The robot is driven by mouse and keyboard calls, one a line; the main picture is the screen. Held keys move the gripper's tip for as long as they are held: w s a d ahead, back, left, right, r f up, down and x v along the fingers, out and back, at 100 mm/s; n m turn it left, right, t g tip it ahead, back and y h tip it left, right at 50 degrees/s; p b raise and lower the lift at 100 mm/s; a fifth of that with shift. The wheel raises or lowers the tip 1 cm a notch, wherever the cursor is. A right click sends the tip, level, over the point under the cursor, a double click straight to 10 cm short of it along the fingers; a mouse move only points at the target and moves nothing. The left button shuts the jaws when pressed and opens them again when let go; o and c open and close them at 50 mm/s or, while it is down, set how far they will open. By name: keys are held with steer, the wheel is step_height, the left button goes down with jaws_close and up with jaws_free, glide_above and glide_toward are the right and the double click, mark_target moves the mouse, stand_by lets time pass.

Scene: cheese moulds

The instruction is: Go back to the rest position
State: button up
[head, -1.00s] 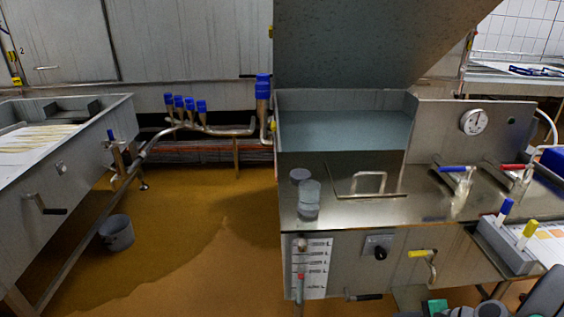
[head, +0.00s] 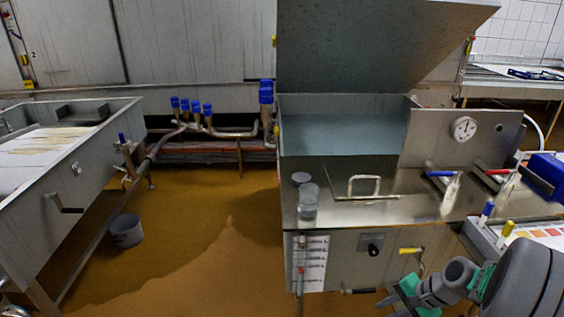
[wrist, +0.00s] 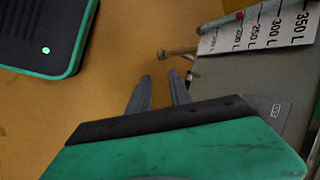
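My gripper (wrist: 160,76) shows in the wrist view with its two dark fingers a little apart and nothing between them. It points down over the brown floor, beside the vat front with its litre scale (wrist: 262,28). In the head view my grey and green arm is bent at the lower right, low in front of the steel vat (head: 440,205). The fingertips are hard to make out there. The gripper appears clear of the vat.
The vat's lid (head: 375,45) stands raised. A clear beaker (head: 308,198) stands on the steel top. A grey holder with pens (head: 485,235) and a blue box (head: 545,172) are near my arm. A steel table (head: 90,165) and bucket (head: 126,230) are left; floor between is free.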

steer(key=s+a+r+n+h+p, duration=0.1)
steer(key=s+a+r+n+p, duration=0.2)
steer(key=r, duration=0.7)
steer(key=s+a+r+n+h+p, duration=0.2)
steer(key=s+a+r+n+p, duration=0.1)
steer(key=r, duration=0.7)
steer(key=s+a+r+n+h+p, duration=0.2)
steer(key=s+a+r+n+p, duration=0.1)
steer(key=a+r+n+p, duration=0.2)
step_height(320, 180, up, 5)
steer(key=a+p, duration=0.2)
steer(key=p, duration=0.1)
steer(key=shift+s, duration=0.3)
